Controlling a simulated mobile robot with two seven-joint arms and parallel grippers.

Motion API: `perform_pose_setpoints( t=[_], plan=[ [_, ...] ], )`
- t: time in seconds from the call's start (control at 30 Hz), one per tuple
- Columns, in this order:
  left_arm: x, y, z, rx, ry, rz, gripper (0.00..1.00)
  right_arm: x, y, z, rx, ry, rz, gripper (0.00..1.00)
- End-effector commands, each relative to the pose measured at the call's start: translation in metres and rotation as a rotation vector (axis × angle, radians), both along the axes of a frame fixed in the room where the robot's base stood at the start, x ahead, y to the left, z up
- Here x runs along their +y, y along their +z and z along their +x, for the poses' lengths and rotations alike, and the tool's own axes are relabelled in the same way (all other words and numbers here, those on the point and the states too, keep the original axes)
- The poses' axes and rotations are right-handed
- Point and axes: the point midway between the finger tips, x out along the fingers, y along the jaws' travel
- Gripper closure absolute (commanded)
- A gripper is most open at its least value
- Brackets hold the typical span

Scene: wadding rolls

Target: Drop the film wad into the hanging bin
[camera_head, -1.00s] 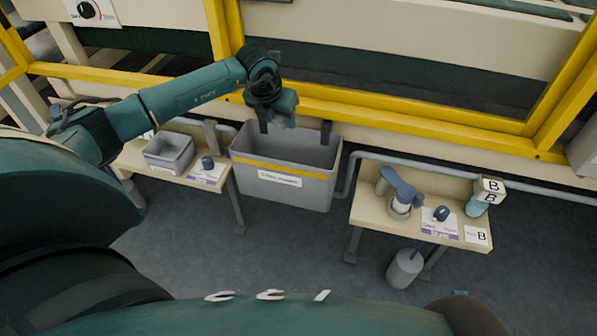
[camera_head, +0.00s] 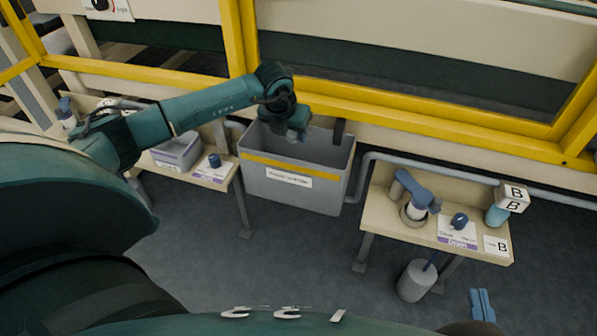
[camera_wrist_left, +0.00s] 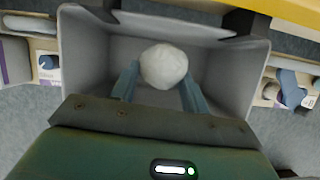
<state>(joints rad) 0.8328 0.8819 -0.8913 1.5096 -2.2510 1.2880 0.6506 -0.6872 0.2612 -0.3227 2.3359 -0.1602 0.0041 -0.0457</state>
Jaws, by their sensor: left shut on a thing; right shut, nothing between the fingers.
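The hanging bin (camera_head: 290,205) is a grey open box with a yellow stripe and a white label, hung from the yellow rail. My left gripper (camera_head: 297,138) is over the bin's open top, near its back wall. In the left wrist view, the left gripper (camera_wrist_left: 160,85) is shut on the film wad (camera_wrist_left: 164,66), a whitish round ball. The bin's walls (camera_wrist_left: 84,60) surround the wad in that view. The wad cannot be made out in the head view. My right gripper (camera_head: 482,303) is shut and empty at the lower right, above the floor.
A small table (camera_head: 385,225) right of the bin bears a blue dispenser-like item (camera_head: 412,188), a dark knob (camera_head: 459,221) and a "B" box (camera_head: 513,196). A left table (camera_head: 222,177) holds a grey tray (camera_head: 178,153). A grey cylinder (camera_head: 417,281) stands below the right table.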

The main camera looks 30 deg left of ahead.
Motion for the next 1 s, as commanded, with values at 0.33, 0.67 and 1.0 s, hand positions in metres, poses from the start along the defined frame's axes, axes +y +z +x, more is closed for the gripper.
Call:
perform_pose_setpoints(
  t=[0.33, 0.67, 1.0],
  plan=[
    [0.000, 0.000, 0.000, 0.001, 0.000, 0.000, 0.32, 0.000, 0.000, 0.000, 0.001, 0.000, 0.000, 1.00],
    [0.000, 0.004, -0.001, 0.000, 0.000, 0.000, 0.29, 0.000, 0.001, 0.000, 0.005, -0.001, -0.001, 1.00],
    [-0.004, 0.065, -0.024, -0.003, -0.001, 0.000, 0.29, -0.007, 0.002, 0.000, 0.128, -0.032, -0.009, 1.00]
  ],
)
